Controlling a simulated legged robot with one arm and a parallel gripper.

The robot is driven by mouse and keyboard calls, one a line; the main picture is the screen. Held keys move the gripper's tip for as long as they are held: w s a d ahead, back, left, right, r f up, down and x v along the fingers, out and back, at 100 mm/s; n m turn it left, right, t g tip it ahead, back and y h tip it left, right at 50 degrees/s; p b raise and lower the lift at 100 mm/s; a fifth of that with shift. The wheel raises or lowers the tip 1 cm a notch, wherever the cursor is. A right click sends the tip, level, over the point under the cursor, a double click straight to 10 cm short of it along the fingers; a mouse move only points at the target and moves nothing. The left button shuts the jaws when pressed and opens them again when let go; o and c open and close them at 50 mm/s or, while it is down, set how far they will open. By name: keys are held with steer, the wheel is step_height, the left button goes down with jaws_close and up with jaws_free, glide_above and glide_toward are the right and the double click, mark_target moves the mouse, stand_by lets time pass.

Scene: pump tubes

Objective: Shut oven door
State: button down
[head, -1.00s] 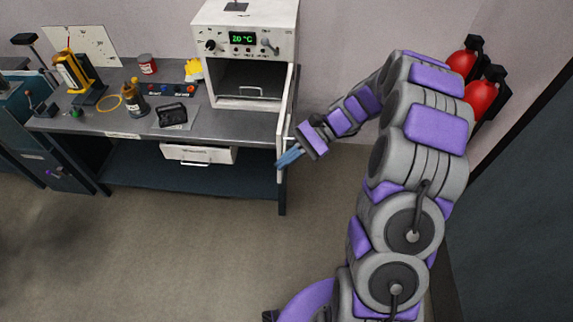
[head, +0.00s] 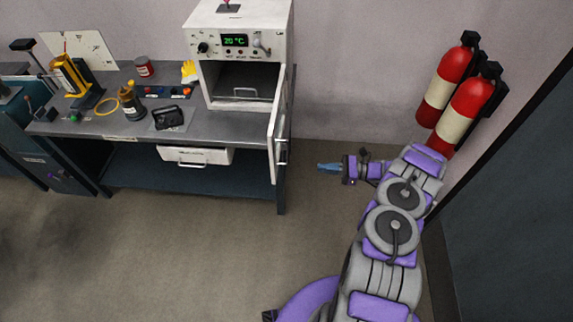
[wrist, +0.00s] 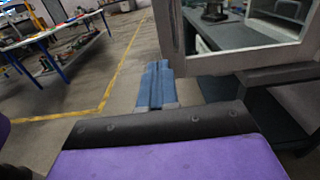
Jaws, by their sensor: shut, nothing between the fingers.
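The white oven (head: 240,50) stands on the right end of the grey workbench, its display reading 20 °C. Its door (head: 277,125) is open, hinged at the right side and swung out toward the front past the bench edge. The handle (head: 282,150) is on the door's right-hand face. My gripper (head: 322,168) is shut and empty, to the right of the door with a gap between them. In the wrist view my blue fingers (wrist: 157,85) are together, with the pale door edge (wrist: 172,40) just beyond and to the right.
The workbench (head: 215,122) holds a black device (head: 168,117), a brown bottle (head: 132,108) and a red can (head: 144,67). A white drawer (head: 195,157) is below. Red extinguishers (head: 468,105) hang on the right wall. Floor in front is clear.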

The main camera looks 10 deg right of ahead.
mark_target(274, 166)
steer(key=b+x, duration=0.1)
steer(key=x, duration=0.6)
steer(key=b+x, duration=0.1)
steer(key=x, duration=0.7)
steer(key=shift+a+f, duration=0.2)
steer(key=shift+a, duration=0.05)
steer(key=shift+d, duration=0.45)
steer(key=shift+m+t, duration=0.3)
